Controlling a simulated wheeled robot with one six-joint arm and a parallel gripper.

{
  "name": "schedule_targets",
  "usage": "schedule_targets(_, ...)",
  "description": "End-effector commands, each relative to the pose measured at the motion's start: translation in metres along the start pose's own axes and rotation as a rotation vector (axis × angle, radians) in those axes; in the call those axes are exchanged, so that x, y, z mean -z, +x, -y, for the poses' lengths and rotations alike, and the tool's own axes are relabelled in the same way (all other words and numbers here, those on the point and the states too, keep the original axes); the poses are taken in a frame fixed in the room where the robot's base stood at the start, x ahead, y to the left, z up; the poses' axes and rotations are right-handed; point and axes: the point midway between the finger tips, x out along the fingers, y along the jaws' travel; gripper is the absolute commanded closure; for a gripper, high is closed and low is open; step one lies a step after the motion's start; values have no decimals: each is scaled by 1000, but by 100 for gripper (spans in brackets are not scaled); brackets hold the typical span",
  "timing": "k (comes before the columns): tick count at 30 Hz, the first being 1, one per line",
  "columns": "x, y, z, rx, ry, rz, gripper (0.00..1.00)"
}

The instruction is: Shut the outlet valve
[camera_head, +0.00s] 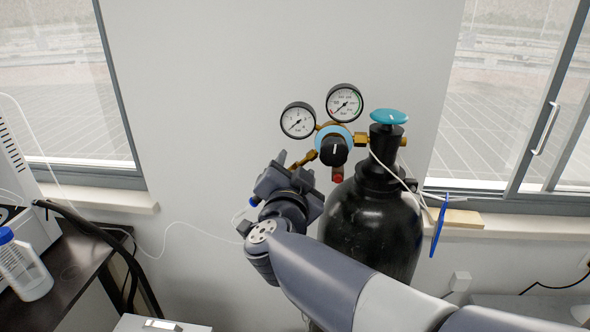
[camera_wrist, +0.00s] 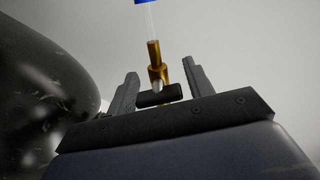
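The outlet valve shows in the wrist view as a brass fitting (camera_wrist: 155,57) with a short black handle (camera_wrist: 160,95) lying crosswise, and a blue piece (camera_wrist: 150,1) on a clear tube above it. My gripper (camera_wrist: 160,68) is open, with one finger on each side of the black handle. The left finger is close to the handle's end; I cannot tell whether they touch. In the head view my gripper (camera_head: 294,160) is left of and below the regulator knob (camera_head: 334,150). It hides most of the outlet valve; a brass stem (camera_head: 305,159) shows beside the fingers.
A black gas cylinder (camera_head: 372,225) stands right of my gripper, with a turquoise handwheel (camera_head: 389,116) on top. Two gauges (camera_head: 298,120) (camera_head: 344,102) sit above the regulator. A thin white hose (camera_head: 190,225) runs left to a dark bench. The wall behind is bare.

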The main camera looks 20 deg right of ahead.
Motion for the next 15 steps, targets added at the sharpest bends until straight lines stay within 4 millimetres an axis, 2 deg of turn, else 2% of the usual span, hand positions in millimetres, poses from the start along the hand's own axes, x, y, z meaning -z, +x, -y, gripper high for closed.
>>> schedule_targets(2, 0, 0, 0, 0, 0, 0, 57)
schedule_targets(12, 0, 0, 0, 0, 0, 0, 85)
schedule_targets(15, 0, 0, 0, 0, 7, 0, 86)
